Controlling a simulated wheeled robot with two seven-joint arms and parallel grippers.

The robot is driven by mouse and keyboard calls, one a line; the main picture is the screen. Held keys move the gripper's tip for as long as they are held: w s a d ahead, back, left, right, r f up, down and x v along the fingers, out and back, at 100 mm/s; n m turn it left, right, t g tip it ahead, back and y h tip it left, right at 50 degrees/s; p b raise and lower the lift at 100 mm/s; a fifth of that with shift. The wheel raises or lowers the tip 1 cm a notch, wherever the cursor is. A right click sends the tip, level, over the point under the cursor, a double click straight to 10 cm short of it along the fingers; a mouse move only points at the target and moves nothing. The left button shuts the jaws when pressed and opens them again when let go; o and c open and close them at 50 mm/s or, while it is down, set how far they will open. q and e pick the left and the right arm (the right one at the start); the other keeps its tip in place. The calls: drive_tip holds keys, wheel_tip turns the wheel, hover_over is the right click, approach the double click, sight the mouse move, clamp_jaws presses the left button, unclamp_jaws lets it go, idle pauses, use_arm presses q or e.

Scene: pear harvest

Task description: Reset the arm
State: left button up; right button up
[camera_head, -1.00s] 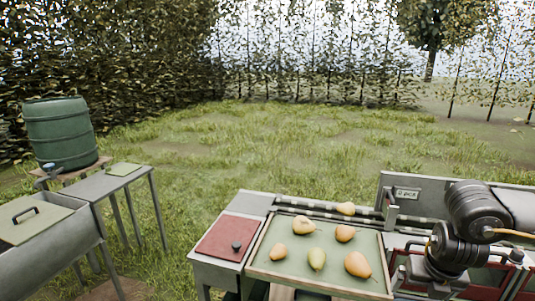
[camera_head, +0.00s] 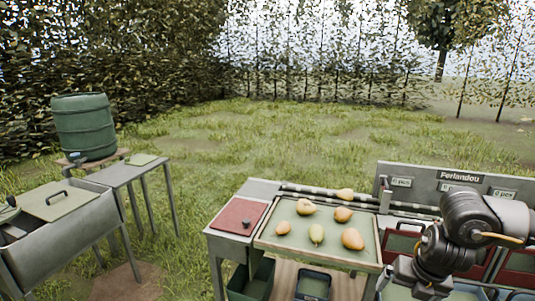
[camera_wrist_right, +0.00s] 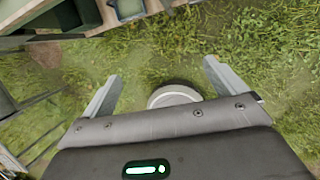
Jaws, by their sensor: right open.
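My right arm comes in from the right in the head view, bent in front of the sorting bench. In the right wrist view my right gripper (camera_wrist_right: 160,85) is open, its two fingers wide apart with nothing between them and grass beyond. In the head view the arm's end is low at the bottom right, and the fingers are not clear there. My left gripper is not in view.
A panel (camera_head: 450,178) marked "Ferlandou" stands behind my right arm, above red-fronted bins (camera_head: 403,243). A red board (camera_head: 238,215) lies left of the tray. Crates (camera_head: 312,284) sit below. A metal sink (camera_head: 60,235), side table (camera_head: 135,172) and green barrel (camera_head: 84,128) stand at left. Grass between is free.

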drive_tip(key=w+a+f+m+y, duration=0.35)
drive_tip(key=a+f, duration=0.25)
drive_tip(key=a, duration=0.3)
drive_tip(key=w+a+f+m+y, duration=0.25)
drive_tip(key=w+a+f, duration=0.3)
drive_tip(key=a, duration=0.45)
wheel_tip(320, 180, down, 20)
drive_tip(key=s+m+t+y, duration=0.1)
drive_tip(key=s+m+t, duration=0.15)
drive_tip(key=m, duration=0.75)
drive_tip(key=s+d+f+m+h, duration=0.2)
drive_tip(key=s+d+f+m, duration=0.2)
drive_tip(key=s+f, duration=0.65)
drive_tip(key=s+d+f+m+h, duration=0.2)
drive_tip(key=s+d+f+m, duration=0.25)
drive_tip(key=s+f, duration=0.65)
drive_tip(key=s+d+f+m+g+h, duration=0.1)
drive_tip(key=s+f, duration=0.2)
drive_tip(key=s, duration=0.7)
drive_tip(key=s+d+f+m+g+h, duration=0.1)
drive_tip(key=s+f+m+g, duration=0.1)
drive_tip(key=s, duration=0.7)
drive_tip(key=s+d+f+m+g+h, duration=0.1)
drive_tip(key=s+f, duration=0.3)
drive_tip(key=s, duration=0.6)
drive_tip(key=shift+s+d+m+g, duration=0.35)
drive_tip(key=shift+d+g, duration=0.1)
drive_tip(key=shift+d, duration=0.1)
drive_tip(key=shift+w+f, duration=0.1)
